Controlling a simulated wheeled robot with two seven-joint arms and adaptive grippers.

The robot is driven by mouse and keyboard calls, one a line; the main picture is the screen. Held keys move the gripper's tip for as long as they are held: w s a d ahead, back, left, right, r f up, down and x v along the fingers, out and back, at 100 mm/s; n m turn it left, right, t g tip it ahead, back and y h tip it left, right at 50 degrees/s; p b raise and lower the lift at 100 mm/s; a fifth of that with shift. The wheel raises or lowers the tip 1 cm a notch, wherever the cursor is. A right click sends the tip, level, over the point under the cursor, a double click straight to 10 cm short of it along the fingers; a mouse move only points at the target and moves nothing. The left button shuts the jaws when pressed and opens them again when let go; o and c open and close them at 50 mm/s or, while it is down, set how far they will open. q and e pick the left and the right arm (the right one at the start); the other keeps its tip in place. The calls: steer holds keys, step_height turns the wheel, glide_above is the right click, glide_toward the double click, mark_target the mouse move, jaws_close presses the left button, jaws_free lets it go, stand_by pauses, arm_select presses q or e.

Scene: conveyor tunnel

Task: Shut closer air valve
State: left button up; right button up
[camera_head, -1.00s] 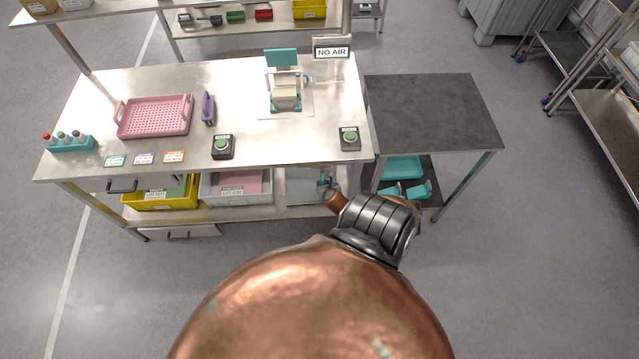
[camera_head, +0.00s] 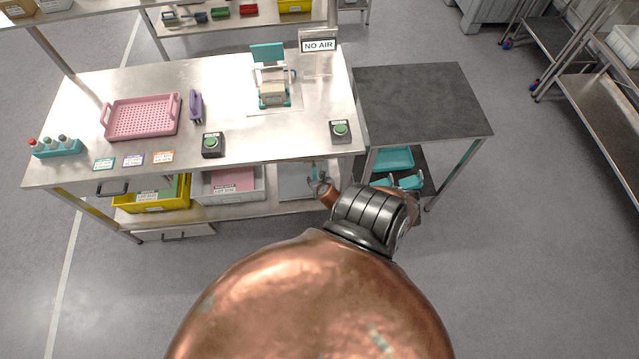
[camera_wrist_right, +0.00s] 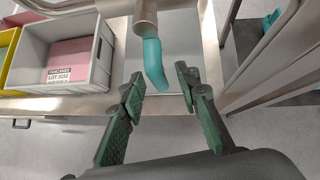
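A teal valve handle (camera_wrist_right: 154,65) hangs down from a metal pipe fitting (camera_wrist_right: 145,17) in the right wrist view, tilted slightly. My right gripper (camera_wrist_right: 160,82) is open, with its green-padded fingers apart on either side below the handle's tip; I see no contact. In the head view the right gripper (camera_head: 322,186) shows small, partly hidden by my copper arm, below the workbench's front edge near its right end. A press-like device (camera_head: 271,80) with a teal top stands on the bench by a "NO AIR" sign (camera_head: 318,45). My left gripper is not in view.
A grey bin (camera_wrist_right: 70,55) with a pink card stands left of the valve, on the bench's lower shelf. A dark side table (camera_head: 420,100) adjoins the bench on the right. Green buttons (camera_head: 212,145) and a pink tray (camera_head: 141,117) are on the bench. Front floor is clear.

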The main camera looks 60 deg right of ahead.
steer(key=v, duration=1)
steer(key=shift+s, duration=0.15)
steer(key=shift+a+r, duration=0.1)
